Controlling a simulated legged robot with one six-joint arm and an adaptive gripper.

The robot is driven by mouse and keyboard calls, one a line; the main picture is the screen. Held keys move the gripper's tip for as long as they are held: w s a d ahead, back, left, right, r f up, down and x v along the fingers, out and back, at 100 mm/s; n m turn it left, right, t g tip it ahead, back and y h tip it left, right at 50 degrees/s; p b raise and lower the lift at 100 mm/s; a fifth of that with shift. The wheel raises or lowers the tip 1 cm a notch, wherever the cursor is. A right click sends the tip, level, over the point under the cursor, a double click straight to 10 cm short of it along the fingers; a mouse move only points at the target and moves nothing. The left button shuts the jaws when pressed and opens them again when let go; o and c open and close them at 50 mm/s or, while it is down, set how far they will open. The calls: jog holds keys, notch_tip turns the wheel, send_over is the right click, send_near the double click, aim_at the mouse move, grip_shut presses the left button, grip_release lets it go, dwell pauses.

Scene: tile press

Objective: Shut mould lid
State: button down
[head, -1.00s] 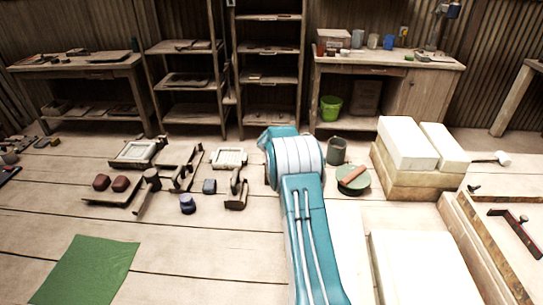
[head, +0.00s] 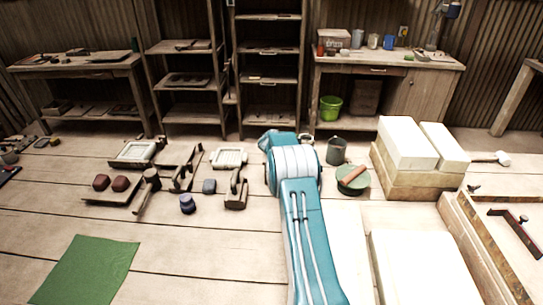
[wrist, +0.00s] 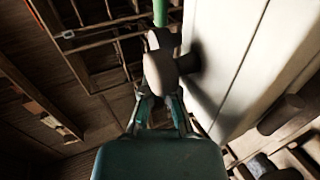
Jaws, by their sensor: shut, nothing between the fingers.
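My gripper (wrist: 159,98) shows in the wrist view as two dark, thin fingers, shut and empty. A rounded grey-brown knob (wrist: 158,73) is just beyond the fingertips. It appears joined to a broad pale panel (wrist: 225,50), which may be the mould lid; I cannot tell whether the fingers touch the knob. In the head view my gripper is hidden behind my teal and white arm. Two pale framed pieces, one at the left (head: 139,150) and one nearer the middle (head: 229,157), lie on the floor; I cannot tell whether either is the mould.
Wooden tools, including a mallet (head: 150,180), lie left of my arm. A green cloth (head: 88,270) is at front left. A dark bucket (head: 336,151), a green round container (head: 353,187) and stacked white blocks (head: 408,144) stand right. Bare floor lies at front centre.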

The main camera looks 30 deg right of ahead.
jog(key=v, duration=1.2)
dwell(0.4)
